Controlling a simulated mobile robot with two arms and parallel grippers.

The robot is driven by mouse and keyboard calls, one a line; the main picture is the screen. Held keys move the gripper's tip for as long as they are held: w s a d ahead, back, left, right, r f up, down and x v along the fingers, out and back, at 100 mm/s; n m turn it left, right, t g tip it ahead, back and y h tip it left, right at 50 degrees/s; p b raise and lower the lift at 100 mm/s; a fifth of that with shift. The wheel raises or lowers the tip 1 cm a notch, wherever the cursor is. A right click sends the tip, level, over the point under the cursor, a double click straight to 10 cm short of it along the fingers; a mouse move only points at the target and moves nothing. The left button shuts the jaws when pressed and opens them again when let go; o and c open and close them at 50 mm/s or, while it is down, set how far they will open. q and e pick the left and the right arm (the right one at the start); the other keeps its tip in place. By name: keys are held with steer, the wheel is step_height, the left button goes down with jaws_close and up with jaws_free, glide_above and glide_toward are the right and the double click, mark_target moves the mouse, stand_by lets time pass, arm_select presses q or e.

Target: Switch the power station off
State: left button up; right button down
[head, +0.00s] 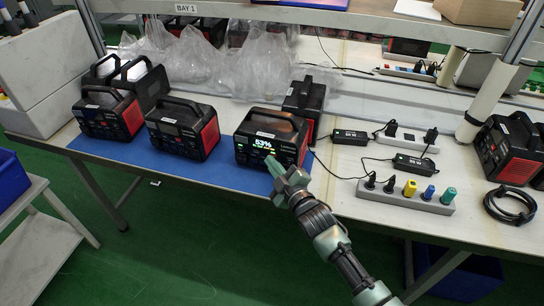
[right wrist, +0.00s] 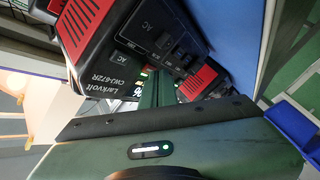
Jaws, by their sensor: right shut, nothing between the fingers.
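The power station (head: 258,124) is a black box with red side panels and a top handle, and its front display is lit and reads 53%. It stands on the blue mat (head: 228,177) near the table's front edge. My right gripper (head: 272,163) is shut and empty, its fingertips close to the lower right of the station's front; I cannot tell whether they touch it. In the right wrist view the station (right wrist: 130,50) appears tilted, with "Larkvolt" and "AC" lettering, and the green fingers (right wrist: 157,92) point at its front, partly hiding the display. My left gripper is not in view.
Dark power stations (head: 180,132) and (head: 108,115) stand to the left on the mat, and another station (head: 303,100) is behind. A power strip (head: 405,196) with coloured plugs, adapters and a cable coil (head: 510,206) lie to the right. Plastic bags (head: 250,62) are at the back.

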steer(key=shift+s+a+p, duration=0.3)
steer(key=shift+s+p, duration=0.15)
steer(key=shift+s, duration=0.35)
steer(key=s+p, duration=0.1)
steer(key=s+a+p, duration=0.1)
steer(key=s, duration=0.1)
steer(key=shift+s+a+r, duration=0.1)
steer(key=shift+a, duration=0.05)
steer(key=shift+s+a+p, duration=0.2)
steer(key=shift+s+a, duration=0.05)
steer(key=shift+s, duration=0.35)
steer(key=shift+s+a+p, duration=0.15)
steer(key=shift+s+a, duration=0.05)
steer(key=shift+s, duration=0.4)
